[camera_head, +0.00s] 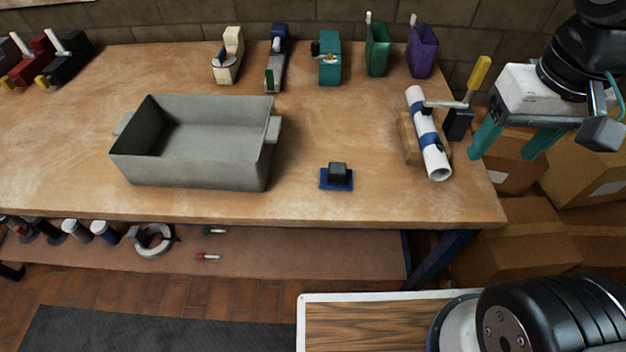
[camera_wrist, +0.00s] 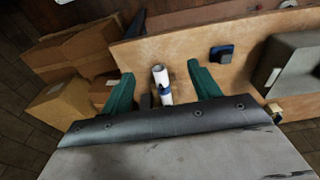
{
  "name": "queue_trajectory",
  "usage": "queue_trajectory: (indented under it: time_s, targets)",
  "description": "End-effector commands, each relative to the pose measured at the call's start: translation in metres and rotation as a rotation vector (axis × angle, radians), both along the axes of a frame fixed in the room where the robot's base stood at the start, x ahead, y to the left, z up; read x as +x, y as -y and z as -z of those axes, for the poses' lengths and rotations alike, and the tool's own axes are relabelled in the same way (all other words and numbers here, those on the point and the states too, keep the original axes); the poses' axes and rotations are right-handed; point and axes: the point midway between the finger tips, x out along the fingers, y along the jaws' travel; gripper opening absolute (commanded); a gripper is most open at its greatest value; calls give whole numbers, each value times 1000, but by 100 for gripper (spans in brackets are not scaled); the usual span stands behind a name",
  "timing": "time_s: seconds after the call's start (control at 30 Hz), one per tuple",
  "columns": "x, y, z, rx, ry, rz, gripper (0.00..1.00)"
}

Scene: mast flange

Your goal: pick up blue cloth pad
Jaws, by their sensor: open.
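The blue cloth pad (camera_head: 345,184) lies flat on the workbench, right of the grey bin, with a dark block (camera_head: 338,170) on top of it. The pad also shows in the wrist view (camera_wrist: 214,54), beyond the fingers toward the upper right, with the block covering most of it. My gripper (camera_head: 498,148) is open and empty, with teal fingers. It hangs in the air past the bench's right end, well to the right of the pad. In the wrist view my gripper (camera_wrist: 163,88) has its fingers spread, with the white tube seen between them.
A grey bin (camera_head: 205,158) stands left of the pad. A white tube with blue bands (camera_head: 415,97) is clamped on a wooden block at the bench's right end, between gripper and pad. Tape dispensers and holders line the back. Cardboard boxes (camera_head: 590,165) stand right. Bench around the pad is clear.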

Motion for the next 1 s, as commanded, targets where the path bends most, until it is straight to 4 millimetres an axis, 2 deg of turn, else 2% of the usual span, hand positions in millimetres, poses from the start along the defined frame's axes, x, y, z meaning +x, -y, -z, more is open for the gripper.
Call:
queue_trajectory:
  time_s: [0.1, 0.27, 0.4, 0.5, 0.6, 0.73, 0.83, 1.0]
  targets:
    - [38, -21, 13, 5, -29, 1, 62]
    - [91, -65, 43, 9, -54, 16, 62]
    - [128, -110, 80, 8, -76, 28, 62]
    - [145, -142, 109, 5, -88, 37, 62]
    - [156, -168, 135, 3, -96, 46, 62]
    - [163, -191, 158, 1, -102, 54, 62]
    - [165, -198, 168, -1, -104, 59, 62]
    - [165, -201, 187, -1, -105, 61, 62]
